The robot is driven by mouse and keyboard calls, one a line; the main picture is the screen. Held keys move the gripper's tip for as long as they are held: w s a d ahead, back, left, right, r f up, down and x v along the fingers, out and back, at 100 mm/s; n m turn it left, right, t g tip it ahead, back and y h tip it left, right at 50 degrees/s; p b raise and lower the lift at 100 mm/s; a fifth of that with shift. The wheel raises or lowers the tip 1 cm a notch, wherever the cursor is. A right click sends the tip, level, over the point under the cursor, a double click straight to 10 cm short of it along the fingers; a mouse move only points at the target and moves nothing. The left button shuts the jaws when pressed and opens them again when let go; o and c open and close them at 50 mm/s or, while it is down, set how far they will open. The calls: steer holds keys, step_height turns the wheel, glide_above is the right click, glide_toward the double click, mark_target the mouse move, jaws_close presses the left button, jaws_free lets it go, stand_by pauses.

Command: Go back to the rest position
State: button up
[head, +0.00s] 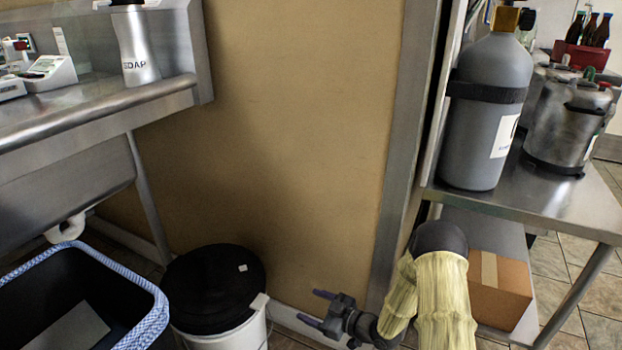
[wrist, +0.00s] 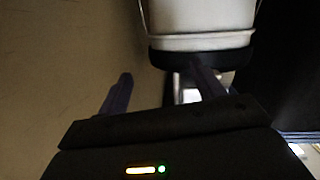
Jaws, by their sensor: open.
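My gripper (head: 318,307) is low in the head view, at the end of my arm in its pale yellow sleeve. Its two fingers are spread and point left toward a white bucket (head: 228,337) with a black lid (head: 213,288). The gripper is to the right of the bucket, apart from it, with nothing between the fingers. In the wrist view, the open fingers (wrist: 160,92) show against a tan wall, and the white bucket (wrist: 200,22) with its dark lid appears at the top.
A dark bin (head: 75,300) with a blue-checked rim stands left of the bucket. A steel counter (head: 95,110) is above it. At right, a steel table (head: 570,205) holds a grey gas cylinder (head: 487,120) and metal kegs (head: 565,125). A cardboard box (head: 498,290) sits on its lower shelf.

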steer(key=s+d+r+m+g+h+p, duration=0.1)
steer(key=s+d+r+m+h+p, duration=0.15)
steer(key=d+r+h+p, duration=0.55)
steer(key=s+d+r+m+g+h+p, duration=0.1)
steer(key=d+r+m+h, duration=0.25)
steer(key=r, duration=0.95)
steer(key=s+d+r+m+g+h+p, duration=0.3)
steer(key=s+r+m+p, duration=0.45)
steer(key=s+r, duration=0.9)
step_height(320, 180, up, 34)
steer(key=s+g+y+p, duration=0.1)
steer(key=p, duration=3.6)
steer(key=shift+s+r, duration=0.2)
steer(key=shift+r, duration=0.05)
steer(key=shift+c, duration=0.5)
